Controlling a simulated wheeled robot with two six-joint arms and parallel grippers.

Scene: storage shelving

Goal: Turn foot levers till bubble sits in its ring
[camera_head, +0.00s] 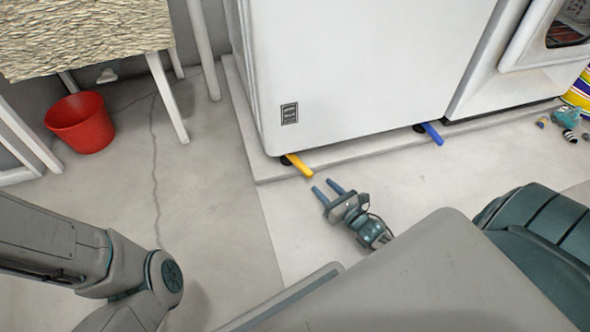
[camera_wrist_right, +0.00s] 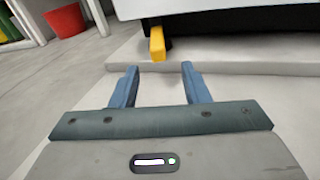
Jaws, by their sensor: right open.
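A yellow foot lever (camera_head: 299,166) sticks out from under the front left corner of the white appliance (camera_head: 350,70). A blue foot lever (camera_head: 432,134) sticks out further right along the same bottom edge. My right gripper (camera_head: 328,188) is open and empty, low over the floor just in front of the yellow lever. In the right wrist view the yellow lever (camera_wrist_right: 157,44) lies ahead of the gap between the two blue fingers (camera_wrist_right: 158,84), apart from them. The bubble and its ring show in neither view. My left arm is at the lower left of the head view; its gripper is out of frame.
The appliance stands on a low raised slab (camera_head: 262,165) with a step edge. A red bucket (camera_head: 80,122) and a white-legged table (camera_head: 165,95) stand at the left. A second white machine (camera_head: 490,85) is at the right. The floor between is clear.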

